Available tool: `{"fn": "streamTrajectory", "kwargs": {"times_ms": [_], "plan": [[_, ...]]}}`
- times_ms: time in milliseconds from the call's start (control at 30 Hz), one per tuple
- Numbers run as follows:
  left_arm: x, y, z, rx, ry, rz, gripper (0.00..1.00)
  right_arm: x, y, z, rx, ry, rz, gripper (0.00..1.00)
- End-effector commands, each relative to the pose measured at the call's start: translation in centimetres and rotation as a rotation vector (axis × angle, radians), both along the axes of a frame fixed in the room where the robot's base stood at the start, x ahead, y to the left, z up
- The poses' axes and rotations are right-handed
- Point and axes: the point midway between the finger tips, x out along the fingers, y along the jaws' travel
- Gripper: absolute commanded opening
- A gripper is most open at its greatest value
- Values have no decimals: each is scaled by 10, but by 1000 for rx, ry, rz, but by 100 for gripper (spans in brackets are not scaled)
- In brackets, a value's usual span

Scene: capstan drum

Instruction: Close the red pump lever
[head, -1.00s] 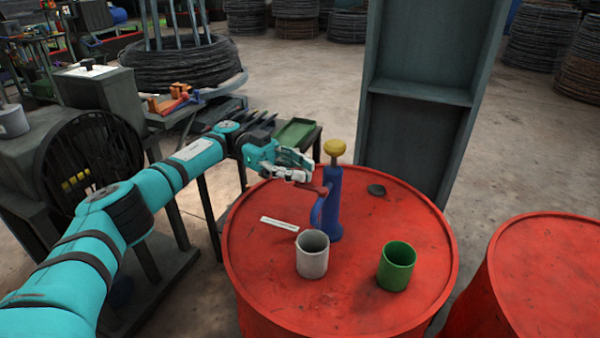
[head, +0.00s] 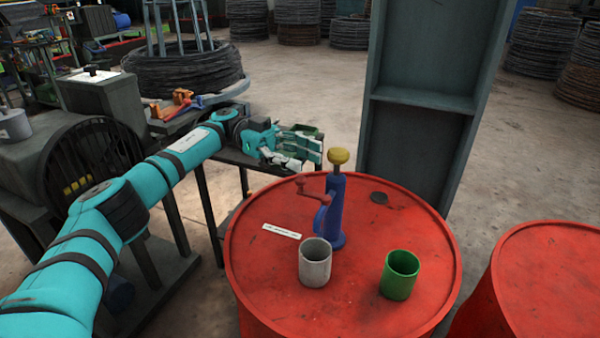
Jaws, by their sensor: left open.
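A blue pump (head: 331,212) with a yellow knob (head: 338,156) on top stands upright on a red drum (head: 260,278). Its red lever (head: 313,191) reaches out from the pump's left side, with its knobbed end at the upper left. My left gripper (head: 305,154) is open and empty, behind and to the left of the pump, apart from the lever. My right gripper is out of the picture.
A grey mug (head: 315,264) and a green mug (head: 400,276) stand on the drum in front of the pump. A tall grey shelf frame (head: 416,140) rises behind. A second red drum (head: 545,285) is at the right.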

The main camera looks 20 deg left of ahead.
Motion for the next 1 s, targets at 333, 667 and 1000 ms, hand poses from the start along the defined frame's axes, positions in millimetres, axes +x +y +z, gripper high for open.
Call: {"fn": "streamTrajectory", "kwargs": {"times_ms": [333, 667, 1000], "plan": [[1, 1, 49, 0, 0, 3, 45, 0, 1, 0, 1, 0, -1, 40], [0, 1, 52, 0, 1, 2, 45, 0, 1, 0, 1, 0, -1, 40], [1, 1, 52, 0, 1, 3, 45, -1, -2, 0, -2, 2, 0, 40]]}}
